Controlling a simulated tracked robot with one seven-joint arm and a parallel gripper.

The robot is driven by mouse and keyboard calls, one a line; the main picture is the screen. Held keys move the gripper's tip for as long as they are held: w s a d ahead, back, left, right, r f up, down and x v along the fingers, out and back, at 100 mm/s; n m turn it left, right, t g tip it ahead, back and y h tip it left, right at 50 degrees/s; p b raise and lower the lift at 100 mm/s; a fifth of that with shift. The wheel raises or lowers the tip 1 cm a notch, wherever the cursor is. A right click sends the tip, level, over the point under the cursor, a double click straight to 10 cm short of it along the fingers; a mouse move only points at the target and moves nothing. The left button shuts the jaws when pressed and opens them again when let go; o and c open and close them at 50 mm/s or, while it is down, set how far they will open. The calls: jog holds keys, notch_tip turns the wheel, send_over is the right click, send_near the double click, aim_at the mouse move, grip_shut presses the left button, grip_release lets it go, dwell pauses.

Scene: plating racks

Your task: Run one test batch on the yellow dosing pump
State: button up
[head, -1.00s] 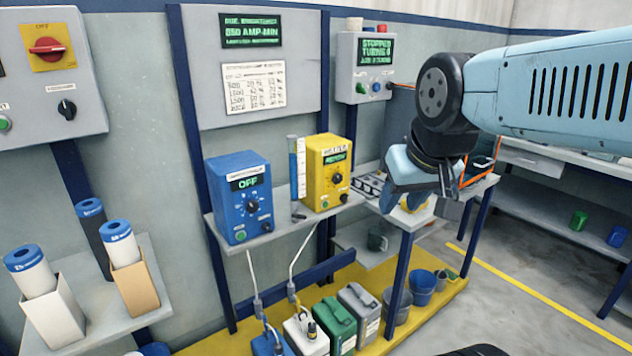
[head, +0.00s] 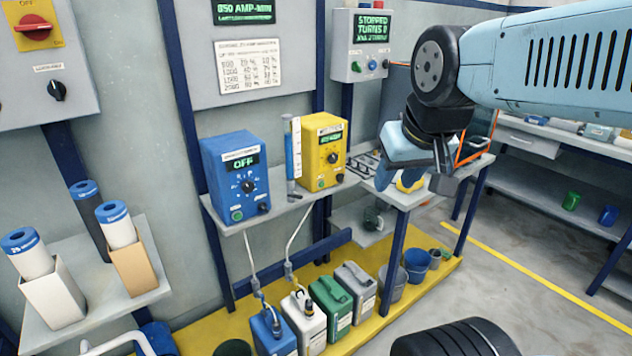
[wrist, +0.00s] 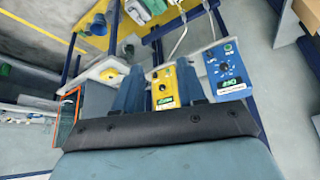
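The yellow dosing pump (head: 322,152) stands on a grey wall shelf (head: 275,212), right of the blue pump (head: 232,178). It has a lit green display, too small to read, and dark knobs on its front. A tall measuring cylinder (head: 296,150) with blue content stands between the two pumps. My gripper (head: 442,178) hangs to the right of the yellow pump in the head view, apart from it. In the wrist view my gripper (wrist: 159,68) has its fingers spread, with the yellow pump (wrist: 163,85) showing between and beyond them. The blue pump's display reads OFF.
Several canisters, including a green one (head: 330,300), stand on the yellow floor platform (head: 385,312) below the shelf. Grey and blue buckets (head: 417,264) stand to their right. A control box (head: 361,45) reading STOPPED hangs on the wall. The floor at right is open.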

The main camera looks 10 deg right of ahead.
jog(key=shift+c, duration=0.5)
grip_shut()
dwell(1.4)
